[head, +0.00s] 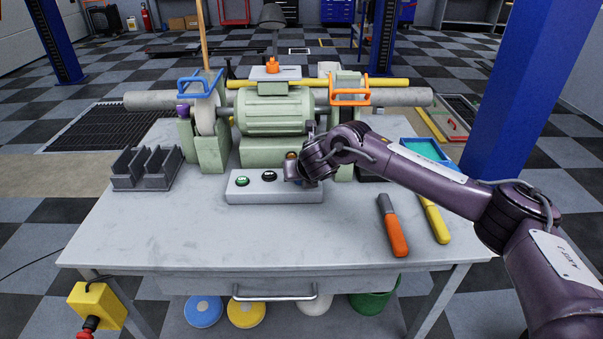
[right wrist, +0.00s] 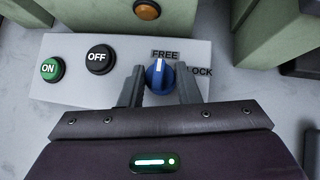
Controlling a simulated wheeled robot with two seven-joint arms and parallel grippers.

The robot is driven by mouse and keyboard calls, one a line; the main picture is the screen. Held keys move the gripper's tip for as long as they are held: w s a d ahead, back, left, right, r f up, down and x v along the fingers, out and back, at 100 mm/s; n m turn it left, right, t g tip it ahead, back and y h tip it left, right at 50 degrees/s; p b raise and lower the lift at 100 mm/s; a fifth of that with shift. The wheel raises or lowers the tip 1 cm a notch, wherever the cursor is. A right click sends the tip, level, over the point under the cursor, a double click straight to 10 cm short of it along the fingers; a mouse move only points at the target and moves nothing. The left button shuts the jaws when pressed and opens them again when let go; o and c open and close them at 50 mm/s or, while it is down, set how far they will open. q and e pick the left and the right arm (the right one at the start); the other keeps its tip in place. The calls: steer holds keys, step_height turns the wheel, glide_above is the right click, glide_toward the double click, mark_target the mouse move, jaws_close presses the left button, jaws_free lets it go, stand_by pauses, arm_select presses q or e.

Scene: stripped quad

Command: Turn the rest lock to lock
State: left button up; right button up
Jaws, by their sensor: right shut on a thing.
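The rest lock is a blue rotary knob (right wrist: 158,72) on a light grey control box (head: 250,195), between the labels FREE and LOCK in the right wrist view. Its white mark points up toward FREE. My right gripper (right wrist: 160,88) has one finger on each side of the knob and is shut on it. In the head view the right gripper (head: 297,176) covers the right end of the box and hides the knob. My left gripper is not in view.
A green ON button (right wrist: 51,68) and black OFF button (right wrist: 101,58) sit left of the knob. The green bench grinder (head: 275,115) stands behind the box. A grey slotted holder (head: 145,170) is at left; orange-handled (head: 395,235) and yellow-handled (head: 435,220) tools lie at right. The table front is clear.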

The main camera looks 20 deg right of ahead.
steer(key=shift+a+r+p, duration=0.1)
steer(key=shift+p, duration=0.25)
steer(key=shift+a+r+m+h+p, duration=0.1)
steer(key=shift+m+h+p, duration=0.5)
steer(key=shift+m+p, duration=0.1)
steer(key=m+h+p, duration=0.1)
steer(key=p, duration=0.1)
steer(key=m+g+h+p, duration=0.1)
steer(key=m, duration=0.1)
steer(key=m+h+p, duration=0.1)
steer(key=m+p, duration=0.1)
steer(key=shift+a+g+h+p, duration=0.25)
steer(key=shift+g+h+p, duration=0.05)
steer(key=shift+g+p, duration=0.1)
steer(key=m+g+h+p, duration=0.1)
steer(key=m, duration=0.1)
steer(key=shift+w+m, duration=0.15)
steer(key=shift+m, duration=0.25)
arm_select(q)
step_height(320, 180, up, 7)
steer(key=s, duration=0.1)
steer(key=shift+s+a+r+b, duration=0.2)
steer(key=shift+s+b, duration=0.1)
arm_select(e)
steer(key=shift+w+f+m+g+h, duration=0.1)
steer(key=shift+f+m+g+h, duration=0.1)
steer(key=shift+m+g+h, duration=0.85)
steer(key=shift+m, duration=0.45)
steer(key=o, duration=1)
steer(key=shift+c, duration=0.2)
